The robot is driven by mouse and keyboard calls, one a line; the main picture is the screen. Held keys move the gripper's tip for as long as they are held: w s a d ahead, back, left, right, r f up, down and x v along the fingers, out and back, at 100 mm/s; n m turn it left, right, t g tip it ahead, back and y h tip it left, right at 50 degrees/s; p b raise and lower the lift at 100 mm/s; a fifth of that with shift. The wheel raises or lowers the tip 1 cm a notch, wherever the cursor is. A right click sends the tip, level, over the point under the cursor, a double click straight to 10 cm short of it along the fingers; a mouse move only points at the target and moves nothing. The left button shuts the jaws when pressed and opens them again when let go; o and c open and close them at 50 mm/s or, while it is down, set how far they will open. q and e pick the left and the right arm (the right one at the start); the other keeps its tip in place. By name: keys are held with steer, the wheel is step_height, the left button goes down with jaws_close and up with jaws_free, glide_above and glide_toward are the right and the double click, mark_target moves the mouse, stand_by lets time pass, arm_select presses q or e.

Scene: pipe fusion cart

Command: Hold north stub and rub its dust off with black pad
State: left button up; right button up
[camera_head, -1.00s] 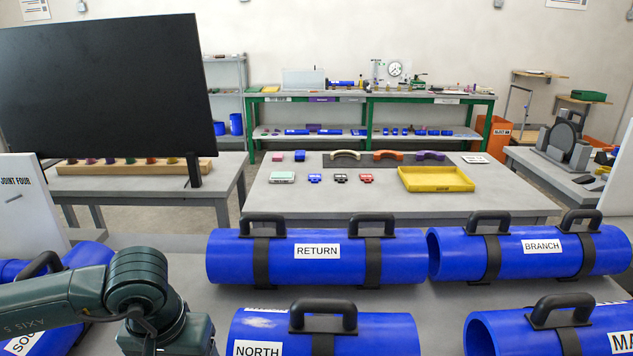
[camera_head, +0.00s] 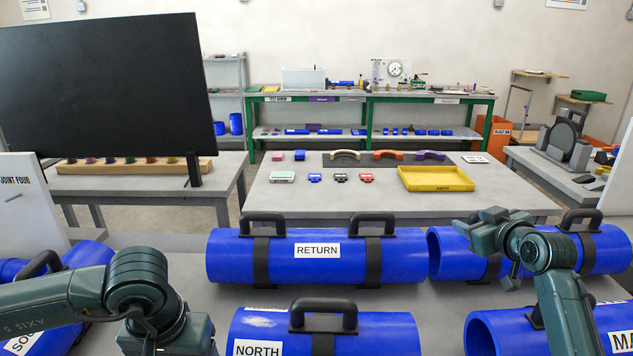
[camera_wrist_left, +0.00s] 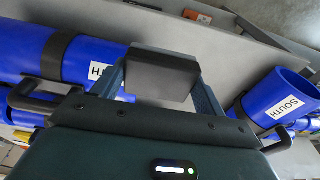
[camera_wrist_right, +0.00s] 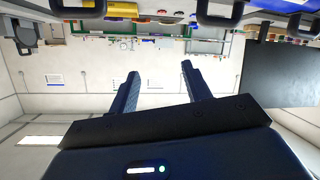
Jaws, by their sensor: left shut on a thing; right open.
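The north stub (camera_head: 324,335) is a blue pipe at the bottom centre of the head view, with a NORTH label, black strap and black handle. A whitish dust patch (camera_head: 262,322) shows on its top left. My left gripper (camera_wrist_left: 160,80) is shut on a black pad (camera_wrist_left: 162,82), seen between its fingers in the left wrist view. In the head view its fingers and pad are hidden. My right gripper (camera_head: 496,234) is raised in front of the branch pipe, right of the north stub. It is open and empty in the right wrist view (camera_wrist_right: 158,70).
The return pipe (camera_head: 390,262) lies behind the north stub; the branch pipe (camera_head: 600,250) and another blue pipe (camera_head: 490,335) lie to the right. A south pipe (camera_head: 85,262) is at left. A table behind holds a yellow tray (camera_head: 437,186). A large black screen (camera_head: 100,90) stands back left.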

steer(key=s+a+n+g+y, duration=0.2)
steer(key=a+n+g+y, duration=0.3)
steer(key=a, duration=1.2)
steer(key=n+g+h, duration=0.2)
steer(key=n+g, duration=0.5)
steer(key=n, duration=0.2)
glide_above(321, 310)
steer(key=d, duration=0.3)
steer(key=f, duration=0.5)
steer(key=shift+w, duration=0.3)
steer(key=shift+s+f, duration=0.15)
steer(key=shift+f, duration=0.05)
steer(key=shift+a+f, duration=0.15)
steer(key=shift+f, duration=0.15)
steer(key=shift+x, duration=3.55)
jaws_close()
